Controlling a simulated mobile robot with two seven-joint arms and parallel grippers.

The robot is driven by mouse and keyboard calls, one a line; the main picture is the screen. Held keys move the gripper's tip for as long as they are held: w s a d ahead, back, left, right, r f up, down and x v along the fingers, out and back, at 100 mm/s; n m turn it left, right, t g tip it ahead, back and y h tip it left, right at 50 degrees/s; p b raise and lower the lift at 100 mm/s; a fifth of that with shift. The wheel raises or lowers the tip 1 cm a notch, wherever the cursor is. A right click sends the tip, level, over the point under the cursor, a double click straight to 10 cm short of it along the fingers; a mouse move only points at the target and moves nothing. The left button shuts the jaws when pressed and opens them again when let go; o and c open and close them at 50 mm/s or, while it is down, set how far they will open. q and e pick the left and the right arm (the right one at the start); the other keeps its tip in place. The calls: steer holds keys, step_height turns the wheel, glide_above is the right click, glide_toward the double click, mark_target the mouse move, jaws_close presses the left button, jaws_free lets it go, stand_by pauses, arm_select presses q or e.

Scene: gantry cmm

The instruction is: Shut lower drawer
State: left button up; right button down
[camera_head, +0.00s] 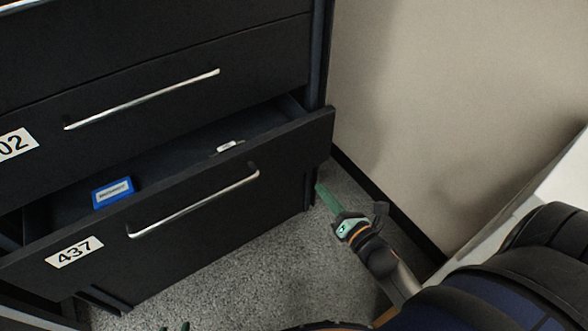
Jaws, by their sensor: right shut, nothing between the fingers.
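The lower drawer (215,222), black with a silver bar handle (195,203) and a white label reading 437 (75,252), is pulled part way out of the dark cabinet. Its inside shows behind the front panel. A blue box (113,192) and a small white item (228,147) lie in it. My right gripper (322,191), with green fingers, is shut and empty, low beside the drawer front's right end. I cannot tell whether it touches the drawer.
The drawer above (150,62), with its own silver handle and a label ending in 02, is closed. A beige wall (430,90) with a dark skirting stands to the right. Speckled grey floor (240,275) shows in front. A white surface (500,212) is at the far right.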

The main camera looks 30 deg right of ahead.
steer(key=d+f+n+b, duration=0.1)
steer(key=f+n+b, duration=0.1)
steer(key=n, duration=0.3)
arm_select(q)
steer(key=f, duration=0.3)
steer(key=shift+w+d+b, duration=0.15)
steer(key=shift+d+b, duration=0.15)
arm_select(e)
steer(key=n+t+y, duration=0.1)
steer(key=n, duration=0.2)
glide_toward(288, 149)
steer(key=w, duration=0.6)
steer(key=shift+w+a, duration=0.2)
steer(key=shift+w, duration=0.2)
arm_select(q)
steer(key=shift+r, duration=0.1)
arm_select(e)
steer(key=shift+w, duration=0.1)
